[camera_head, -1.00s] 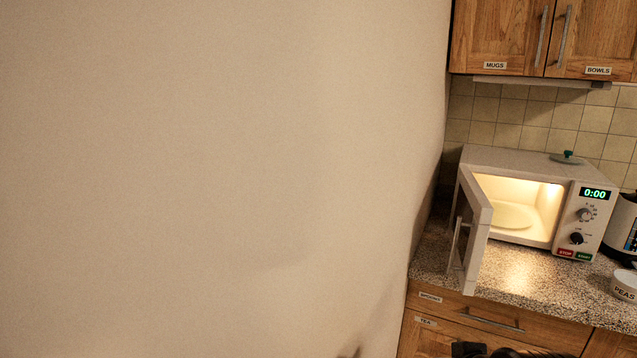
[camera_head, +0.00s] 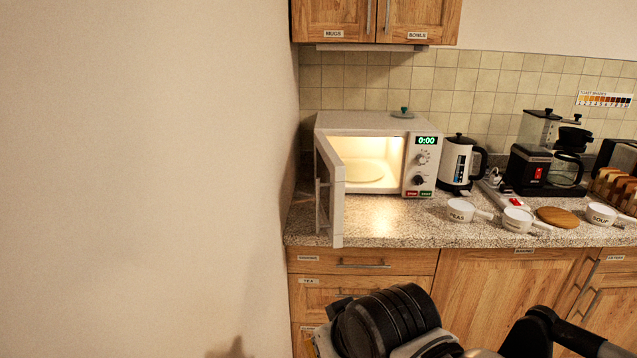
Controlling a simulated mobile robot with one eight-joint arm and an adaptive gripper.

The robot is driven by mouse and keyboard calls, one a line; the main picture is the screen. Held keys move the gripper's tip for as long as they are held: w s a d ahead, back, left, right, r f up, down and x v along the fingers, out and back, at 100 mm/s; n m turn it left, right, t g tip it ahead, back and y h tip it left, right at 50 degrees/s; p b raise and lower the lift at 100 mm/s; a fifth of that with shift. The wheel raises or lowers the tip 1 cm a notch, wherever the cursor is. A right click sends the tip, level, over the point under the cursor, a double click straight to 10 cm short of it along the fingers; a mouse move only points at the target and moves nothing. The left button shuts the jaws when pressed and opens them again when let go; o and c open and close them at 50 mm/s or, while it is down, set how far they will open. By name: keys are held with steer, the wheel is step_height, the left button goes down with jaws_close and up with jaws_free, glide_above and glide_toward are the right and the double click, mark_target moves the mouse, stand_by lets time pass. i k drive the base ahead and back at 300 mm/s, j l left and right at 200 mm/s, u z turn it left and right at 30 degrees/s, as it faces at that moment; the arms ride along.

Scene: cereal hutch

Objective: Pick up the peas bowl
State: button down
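The peas bowl (camera_head: 460,210) is a small white bowl with a handle, labelled PEAS. It stands upright on the speckled counter (camera_head: 390,232), in front of the kettle and right of the microwave. Its handle points right, toward a second white handled bowl (camera_head: 517,220) whose label is hard to read. Dark parts of my arm show at the bottom of the view, below and in front of the counter. My gripper's fingertips cannot be made out. Nothing of mine touches the bowl.
The microwave (camera_head: 368,124) has its door (camera_head: 330,190) swung open over the counter's left. A kettle (camera_head: 458,165), coffee maker (camera_head: 545,165), round wooden board (camera_head: 558,217) and soup bowl (camera_head: 601,214) stand to the right. A wall (camera_head: 140,180) closes the left side.

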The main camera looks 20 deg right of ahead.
mark_target(459, 210)
steer(key=z, duration=1.55)
steer(key=i+l+u, duration=0.15)
steer(key=l, duration=0.35)
steer(key=i+l+u, duration=0.15)
steer(key=l, duration=0.35)
steer(key=i+l+u, duration=0.1)
steer(key=l, duration=0.4)
steer(key=i+l+u, duration=0.15)
steer(key=l, duration=0.4)
steer(key=i+l+u, duration=0.15)
steer(key=l, duration=0.35)
